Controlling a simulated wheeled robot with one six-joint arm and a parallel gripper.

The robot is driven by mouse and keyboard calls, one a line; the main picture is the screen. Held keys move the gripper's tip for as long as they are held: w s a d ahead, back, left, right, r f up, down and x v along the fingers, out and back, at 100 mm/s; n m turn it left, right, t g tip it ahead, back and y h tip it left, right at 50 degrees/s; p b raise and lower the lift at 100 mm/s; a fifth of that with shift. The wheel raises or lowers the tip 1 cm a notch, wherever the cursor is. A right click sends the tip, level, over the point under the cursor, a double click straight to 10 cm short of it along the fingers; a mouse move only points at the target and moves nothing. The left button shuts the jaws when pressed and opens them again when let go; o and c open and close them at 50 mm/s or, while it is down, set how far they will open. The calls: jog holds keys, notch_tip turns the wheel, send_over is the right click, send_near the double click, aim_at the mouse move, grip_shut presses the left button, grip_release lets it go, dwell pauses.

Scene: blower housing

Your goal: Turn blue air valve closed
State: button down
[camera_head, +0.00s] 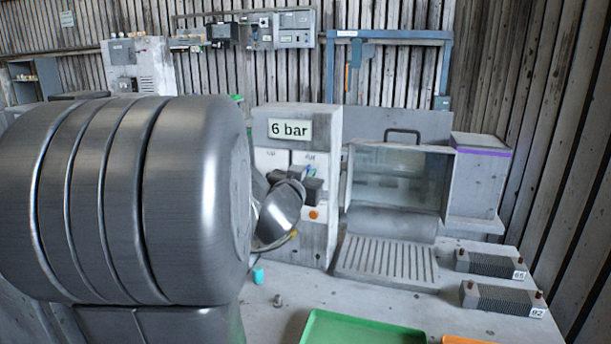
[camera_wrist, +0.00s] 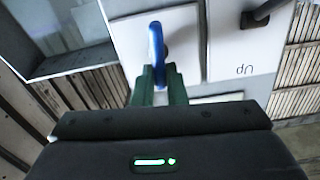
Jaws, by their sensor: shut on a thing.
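The blue air valve handle (camera_wrist: 156,42) shows in the wrist view as a narrow blue lever standing out from a white panel plate (camera_wrist: 182,30). My gripper (camera_wrist: 166,72) has its two green fingers close together at the near end of the lever, shut on it. In the head view a small blue spot of the valve (camera_head: 309,170) shows at the grey cabinet (camera_head: 325,235) under the "6 bar" sign (camera_head: 290,129). My gripper (camera_head: 311,188) is against the cabinet front there, and my arm hides part of it.
A dark lever (camera_wrist: 262,14) sits on the neighbouring plate in the wrist view. Right of the cabinet stands a glass-fronted box (camera_head: 398,180) with a slotted tray (camera_head: 385,262). A green tray (camera_head: 360,328) and two ribbed blocks (camera_head: 490,264) lie on the bench.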

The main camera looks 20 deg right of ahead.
jog(key=shift+s+d+f+m+b, duration=0.25)
jog(key=shift+m+b, duration=0.8)
jog(key=shift+m, duration=1.75)
jog(key=shift+s+d+f+m+b, duration=0.15)
jog(key=shift+f+m+b, duration=0.55)
jog(key=shift+m, duration=2.1)
jog(key=shift+s+d+m+b, duration=0.25)
jog(key=shift+m+b, duration=1.1)
jog(key=shift+m, duration=1.45)
jog(key=shift+w, duration=0.1)
jog(key=c, duration=1.5)
grip_release()
jog(key=shift+o, duration=0.2)
